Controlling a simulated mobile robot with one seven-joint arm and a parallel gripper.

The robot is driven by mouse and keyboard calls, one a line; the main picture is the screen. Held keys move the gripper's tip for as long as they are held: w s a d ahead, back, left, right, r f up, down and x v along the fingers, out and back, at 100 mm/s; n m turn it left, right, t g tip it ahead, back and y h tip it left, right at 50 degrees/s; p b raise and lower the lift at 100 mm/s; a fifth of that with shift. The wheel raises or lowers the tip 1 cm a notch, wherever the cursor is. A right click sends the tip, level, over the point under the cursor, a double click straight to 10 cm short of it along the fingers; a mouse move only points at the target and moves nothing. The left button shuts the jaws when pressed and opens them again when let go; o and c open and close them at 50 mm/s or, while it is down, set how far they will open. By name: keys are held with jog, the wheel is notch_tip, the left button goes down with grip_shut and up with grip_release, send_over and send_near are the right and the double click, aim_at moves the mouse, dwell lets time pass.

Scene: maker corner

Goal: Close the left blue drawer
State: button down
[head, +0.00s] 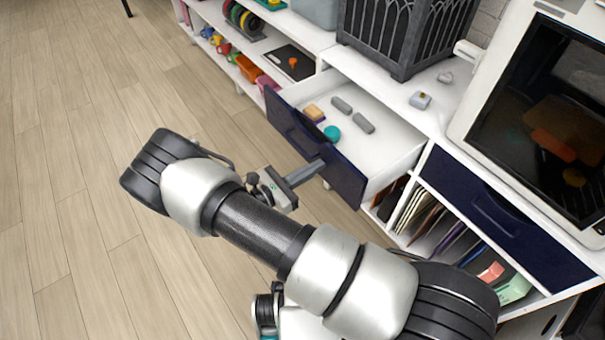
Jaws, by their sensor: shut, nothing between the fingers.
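The left blue drawer (350,182) is pulled open from the white shelf unit, with its dark blue front facing the floor area. Inside its white tray lie two grey rounded pieces, a teal round piece (332,133), an orange-tan block (313,112) and a dark item by the front wall. My gripper (318,165) is in front of the drawer's face, fingers together and empty. The fingertips are at or very close to the front near its middle; I cannot tell whether they touch it.
A second blue drawer (490,210) to the right is shut. Above stand a dark lattice-sided box (385,50) and a white-framed machine (545,110) with a dark window. Open shelves below hold folders. The wooden floor (80,200) to the left is clear.

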jog(key=b+x, duration=0.1)
jog(key=x, duration=2.3)
jog(key=shift+f+b, duration=0.1)
jog(key=shift+b, duration=0.2)
jog(key=shift+w+d, duration=0.2)
jog(key=shift+r, duration=0.2)
jog(key=shift+s+a+f, duration=0.1)
jog(key=shift+a, duration=0.25)
jog(key=p+v, duration=0.1)
jog(key=v, duration=1.2)
jog(key=shift+s+a, duration=0.25)
jog(key=shift+s, duration=0.15)
